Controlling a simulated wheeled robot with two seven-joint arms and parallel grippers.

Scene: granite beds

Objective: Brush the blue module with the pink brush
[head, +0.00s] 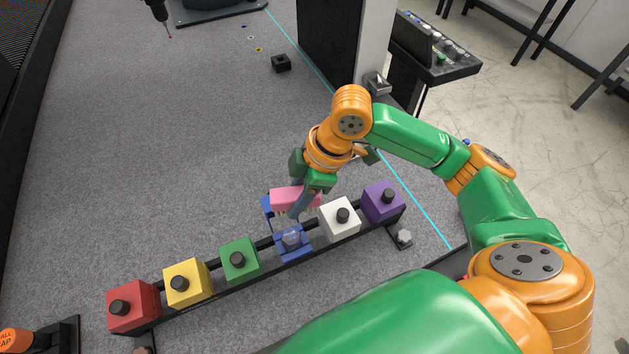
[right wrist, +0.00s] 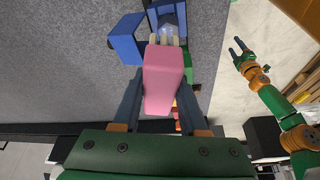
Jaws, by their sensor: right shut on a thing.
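The blue module (head: 292,248) sits in the row between the green and white modules, its top showing a clear dome-like part. It also shows at the top of the right wrist view (right wrist: 168,10). My right gripper (head: 299,207) is shut on the pink brush (head: 291,197), just behind and above the blue module. In the right wrist view the brush (right wrist: 163,78) lies between the two fingers, its pale bristles close to the dome; I cannot tell if they touch. My left gripper (right wrist: 238,49) looks open and empty, far off.
The black rail also holds red (head: 133,307), yellow (head: 187,283), green (head: 240,260), white (head: 339,219) and purple (head: 383,203) modules with black knobs. A small black block (head: 281,63) lies farther back.

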